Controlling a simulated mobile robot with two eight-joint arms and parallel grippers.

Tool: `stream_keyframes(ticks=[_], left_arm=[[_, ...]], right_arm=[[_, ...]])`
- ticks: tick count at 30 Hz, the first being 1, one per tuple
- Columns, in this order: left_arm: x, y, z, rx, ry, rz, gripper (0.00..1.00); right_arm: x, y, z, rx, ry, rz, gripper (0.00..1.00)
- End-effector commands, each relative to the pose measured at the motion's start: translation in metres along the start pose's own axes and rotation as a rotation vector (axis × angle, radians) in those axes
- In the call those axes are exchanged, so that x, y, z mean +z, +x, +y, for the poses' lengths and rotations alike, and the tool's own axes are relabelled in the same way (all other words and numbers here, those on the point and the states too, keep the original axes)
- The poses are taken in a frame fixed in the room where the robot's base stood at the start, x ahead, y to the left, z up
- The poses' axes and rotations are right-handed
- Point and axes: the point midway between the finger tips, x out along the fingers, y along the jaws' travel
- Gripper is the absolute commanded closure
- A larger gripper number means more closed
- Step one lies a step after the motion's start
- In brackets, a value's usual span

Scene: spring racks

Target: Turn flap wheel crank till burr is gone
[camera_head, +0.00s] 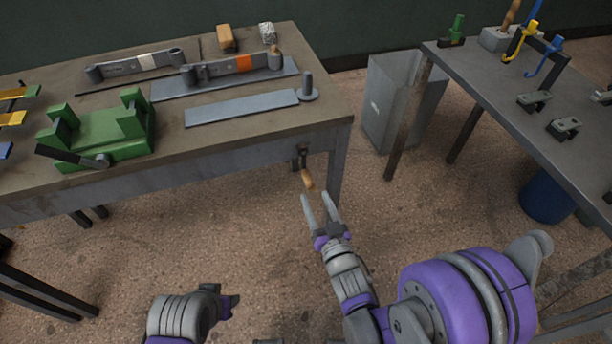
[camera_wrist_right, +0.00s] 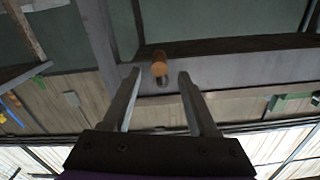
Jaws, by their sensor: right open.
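The crank's wooden handle (camera_head: 307,181) hangs from a dark metal crank arm (camera_head: 302,158) at the front right corner of the workbench. My right gripper (camera_head: 317,196) is open and empty, just below the handle in the head view. In the right wrist view the handle (camera_wrist_right: 160,65) appears between the two finger tips of the right gripper (camera_wrist_right: 160,76), with no visible contact. My left gripper (camera_head: 229,304) is low in the head view; its fingers are not clear. I cannot make out a flap wheel or a burr.
Floor before the bench is free.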

Motion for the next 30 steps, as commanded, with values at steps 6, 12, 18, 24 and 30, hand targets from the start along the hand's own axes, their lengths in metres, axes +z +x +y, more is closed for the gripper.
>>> stream_keyframes(ticks=[6, 12, 18, 24, 30], left_arm=[[-0.001, -0.004, 0.0, 0.0, 0.0, 0.001, 0.56], [-0.001, -0.004, 0.0, 0.0, 0.0, 0.001, 0.56], [-0.001, -0.004, 0.0, 0.0, 0.0, 0.001, 0.56], [-0.001, -0.004, 0.0, 0.0, 0.0, 0.001, 0.56], [-0.001, -0.004, 0.0, 0.0, 0.0, 0.001, 0.56]], right_arm=[[-0.001, 0.042, 0.0, 0.001, 0.0, -0.001, 0.41], [-0.001, 0.076, 0.0, 0.001, -0.001, -0.002, 0.41], [-0.001, 0.093, 0.001, 0.002, -0.001, -0.002, 0.41], [-0.001, 0.095, 0.001, 0.002, -0.001, -0.002, 0.41], [-0.001, 0.095, 0.001, 0.002, -0.001, -0.002, 0.57]])
